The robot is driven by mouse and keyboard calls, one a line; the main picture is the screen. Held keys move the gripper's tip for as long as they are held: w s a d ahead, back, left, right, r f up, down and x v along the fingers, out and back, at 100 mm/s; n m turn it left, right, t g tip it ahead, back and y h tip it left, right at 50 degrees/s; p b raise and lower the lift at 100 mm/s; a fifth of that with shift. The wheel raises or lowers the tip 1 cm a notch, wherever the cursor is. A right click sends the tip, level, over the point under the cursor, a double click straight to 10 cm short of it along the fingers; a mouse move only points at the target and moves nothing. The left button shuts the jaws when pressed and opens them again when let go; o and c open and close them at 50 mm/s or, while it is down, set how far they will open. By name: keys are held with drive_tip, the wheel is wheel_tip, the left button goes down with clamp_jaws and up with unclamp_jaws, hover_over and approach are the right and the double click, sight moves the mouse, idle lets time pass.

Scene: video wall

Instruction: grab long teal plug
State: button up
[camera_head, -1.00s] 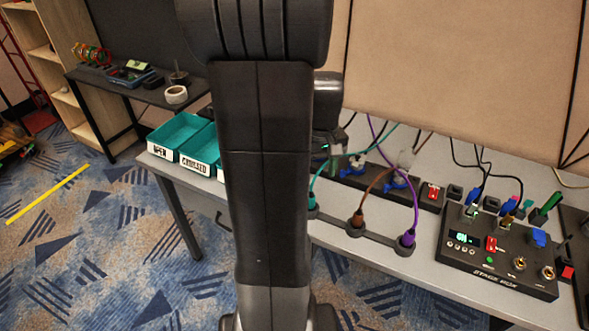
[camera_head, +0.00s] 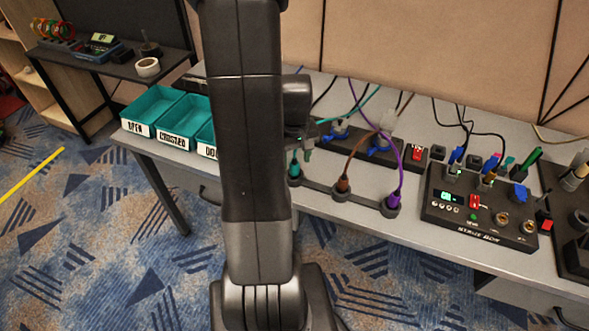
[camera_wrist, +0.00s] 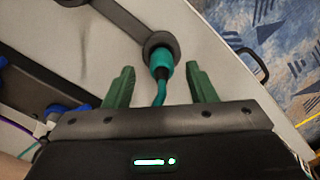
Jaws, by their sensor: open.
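The long teal plug (camera_head: 294,168) stands in the left holder of a dark three-holder strip near the table's front edge. In the wrist view the teal plug (camera_wrist: 161,64) sits in its round holder, with its teal cable running back toward my gripper. My gripper (camera_wrist: 160,78) is open, with one green finger on each side of the plug and its cable, and visible gaps on both sides. In the head view my arm hides most of the gripper; part of it (camera_head: 304,145) shows just above the plug.
A brown plug (camera_head: 342,186) and a purple plug (camera_head: 394,199) stand in the same strip (camera_head: 368,200). A black switch box (camera_head: 480,215) is to the right. Teal bins (camera_head: 150,105) stand on the left. Several cables hang behind the plugs.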

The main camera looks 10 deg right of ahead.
sight(295, 170)
drive_tip(key=shift+w+a+f, duration=0.1)
drive_tip(key=shift+f, duration=1.35)
drive_tip(key=c, duration=1.1)
